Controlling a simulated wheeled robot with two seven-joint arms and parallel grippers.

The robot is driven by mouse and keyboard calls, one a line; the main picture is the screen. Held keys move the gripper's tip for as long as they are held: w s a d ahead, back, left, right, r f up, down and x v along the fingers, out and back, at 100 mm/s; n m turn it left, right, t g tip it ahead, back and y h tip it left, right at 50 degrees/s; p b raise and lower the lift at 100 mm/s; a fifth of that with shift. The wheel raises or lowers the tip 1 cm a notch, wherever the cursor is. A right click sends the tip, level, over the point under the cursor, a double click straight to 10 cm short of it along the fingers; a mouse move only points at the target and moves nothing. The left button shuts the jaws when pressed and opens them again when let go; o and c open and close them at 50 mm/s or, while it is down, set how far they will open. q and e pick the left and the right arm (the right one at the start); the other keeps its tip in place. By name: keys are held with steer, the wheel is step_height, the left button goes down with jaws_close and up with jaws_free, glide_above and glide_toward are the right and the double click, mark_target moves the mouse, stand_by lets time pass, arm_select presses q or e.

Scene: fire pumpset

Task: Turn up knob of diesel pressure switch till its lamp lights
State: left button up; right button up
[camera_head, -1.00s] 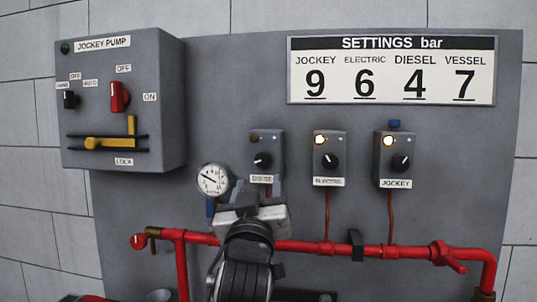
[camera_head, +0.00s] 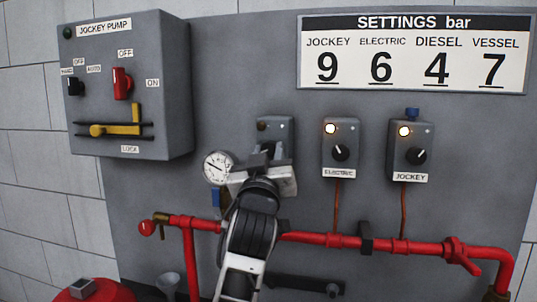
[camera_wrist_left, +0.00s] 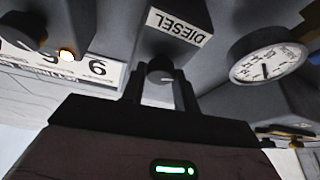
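The diesel pressure switch (camera_head: 284,130) is a small grey box on the panel, with an unlit brownish lamp (camera_head: 262,126) at its upper left. My left gripper (camera_head: 264,152) is in front of its lower part and hides its knob and label in the head view. In the left wrist view, the DIESEL label (camera_wrist_left: 180,25) and the dark round knob (camera_wrist_left: 160,69) show. My left gripper (camera_wrist_left: 160,90) is open there, its two fingers apart on either side of the knob; I cannot tell whether they touch it. My right gripper is not in view.
The electric switch (camera_head: 341,135) and jockey switch (camera_head: 410,145) stand to the right, lamps lit. A pressure gauge (camera_head: 217,167) is close at left. A red pipe (camera_head: 315,239) runs below. The settings board (camera_head: 413,55) reads diesel 4. The jockey pump box (camera_head: 150,60) is at upper left.

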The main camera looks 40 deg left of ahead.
arm_select(q)
steer(key=shift+m+t, duration=0.3)
steer(key=shift+m, duration=0.4)
steer(key=o, duration=1)
